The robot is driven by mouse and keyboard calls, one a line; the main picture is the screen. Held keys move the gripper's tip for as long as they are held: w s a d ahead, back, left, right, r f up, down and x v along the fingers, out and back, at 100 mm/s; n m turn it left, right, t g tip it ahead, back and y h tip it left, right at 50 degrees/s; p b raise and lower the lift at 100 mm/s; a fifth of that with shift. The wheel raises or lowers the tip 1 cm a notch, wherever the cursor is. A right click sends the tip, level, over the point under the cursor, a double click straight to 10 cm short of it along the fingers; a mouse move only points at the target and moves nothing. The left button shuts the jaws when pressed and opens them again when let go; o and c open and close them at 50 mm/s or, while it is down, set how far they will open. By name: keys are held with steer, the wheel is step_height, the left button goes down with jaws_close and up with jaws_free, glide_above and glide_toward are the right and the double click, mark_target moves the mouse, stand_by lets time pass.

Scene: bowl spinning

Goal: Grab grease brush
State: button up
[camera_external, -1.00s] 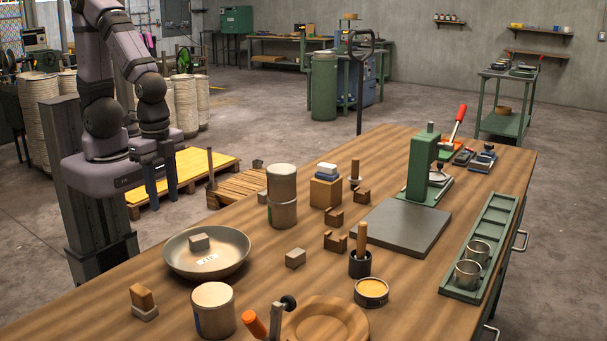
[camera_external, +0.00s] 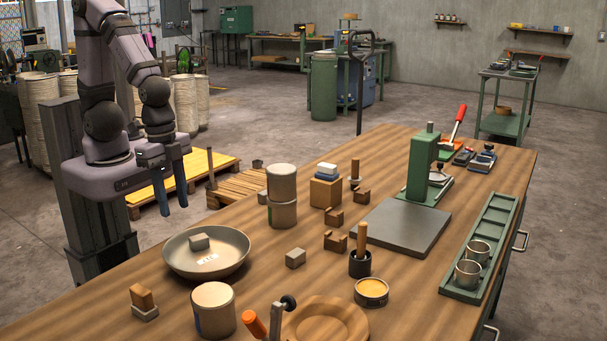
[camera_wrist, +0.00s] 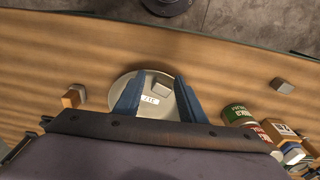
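A wooden handle (camera_external: 362,238) stands upright in a small black cup (camera_external: 360,265) near the middle of the bench; it looks like the grease brush, but its lower end is hidden in the cup. A shallow tin of yellow grease (camera_external: 371,290) sits just in front of the cup. My gripper (camera_external: 174,208) is open and empty, with its two blue fingers pointing down at the far left, well away from the cup. In the wrist view my open gripper (camera_wrist: 158,78) appears over a pale bowl (camera_wrist: 146,110). The handle and cup are not visible there.
The wide bowl (camera_external: 178,262) holds a grey block (camera_external: 199,242). Stacked cans (camera_external: 282,198), a loose block (camera_external: 295,258), a large can (camera_external: 213,312), a wooden dish (camera_external: 327,325) and a dark plate (camera_external: 402,228) surround the cup. A green press (camera_external: 422,165) stands behind.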

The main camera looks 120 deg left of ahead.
steer(key=w+f+t+b, duration=0.1)
steer(key=w, duration=0.4)
steer(key=w+a+f+t+b, duration=0.1)
steer(key=w+t+b, duration=0.1)
steer(key=w, duration=0.2)
steer(key=w+a+f+t+b, duration=0.1)
steer(key=w+b, duration=0.1)
steer(key=w, duration=0.3)
steer(key=shift+w+a+n+t, duration=0.2)
steer(key=shift+w+n+t, duration=0.1)
steer(key=shift+t, duration=0.1)
steer(key=w+a+r+t+y+b, duration=0.1)
steer(key=w+a+t+b, duration=0.25)
steer(key=w, duration=0.65)
steer(key=n+t+y+b, duration=0.1)
steer(key=t+b, duration=0.3)
glide_toward(364, 223)
steer(key=d+f, duration=0.3)
steer(key=d, duration=0.2)
steer(key=w+a+r+n+t+y+b, duration=0.1)
steer(key=w+a+r+t+y+b, duration=0.25)
steer(key=a+r, duration=0.2)
steer(key=shift+t+h, duration=0.3)
steer(key=shift+h, duration=0.15)
steer(key=shift+w+d+f+p, duration=0.15)
steer(key=shift+f+p, duration=0.3)
steer(key=shift+f, duration=0.9)
steer(key=shift+w+f+p, duration=0.2)
steer(key=shift+f+p, duration=0.2)
steer(key=shift+f, duration=0.95)
